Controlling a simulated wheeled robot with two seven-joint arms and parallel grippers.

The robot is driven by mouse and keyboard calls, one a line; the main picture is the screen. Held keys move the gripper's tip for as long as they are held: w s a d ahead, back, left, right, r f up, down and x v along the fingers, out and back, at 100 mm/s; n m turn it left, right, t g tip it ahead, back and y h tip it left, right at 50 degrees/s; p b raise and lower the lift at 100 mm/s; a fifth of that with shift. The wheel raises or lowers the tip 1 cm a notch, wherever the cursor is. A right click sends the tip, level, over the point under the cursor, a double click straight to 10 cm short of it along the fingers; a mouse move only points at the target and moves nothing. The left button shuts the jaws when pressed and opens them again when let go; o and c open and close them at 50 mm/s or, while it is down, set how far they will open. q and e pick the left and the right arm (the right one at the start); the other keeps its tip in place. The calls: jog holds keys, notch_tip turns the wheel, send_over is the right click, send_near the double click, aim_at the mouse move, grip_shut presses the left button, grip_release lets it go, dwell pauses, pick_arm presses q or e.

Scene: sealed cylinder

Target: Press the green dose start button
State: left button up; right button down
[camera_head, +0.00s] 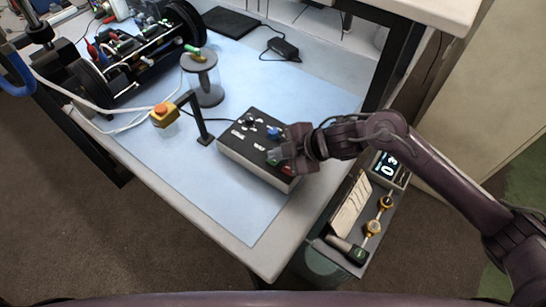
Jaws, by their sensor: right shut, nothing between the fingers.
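A control box (250,163) with a black top and grey sides sits on the pale blue mat, with several knobs and buttons on its top. A small green button (273,158) shows near the fingertips at the box's right end, with a bit of red beside it. My right gripper (279,159) is shut and empty, reaching in from the right over that end of the box. Its fingers cover part of the panel there. I cannot tell whether the fingertips touch the green button. My left gripper is not in view.
A clear cylinder (204,80) and a black-ended apparatus (140,50) stand behind. A digital display (387,166) and tools lie on a lower shelf at right. The mat's front (235,215) is clear.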

jog(key=shift+r, duration=0.1)
jog(key=shift+r+p, duration=0.7)
jog(key=shift+p, duration=0.15)
jog(key=shift+r, duration=0.1)
notch_tip(320, 180, up, 5)
jog(key=p, duration=0.4)
jog(key=shift+p, duration=0.4)
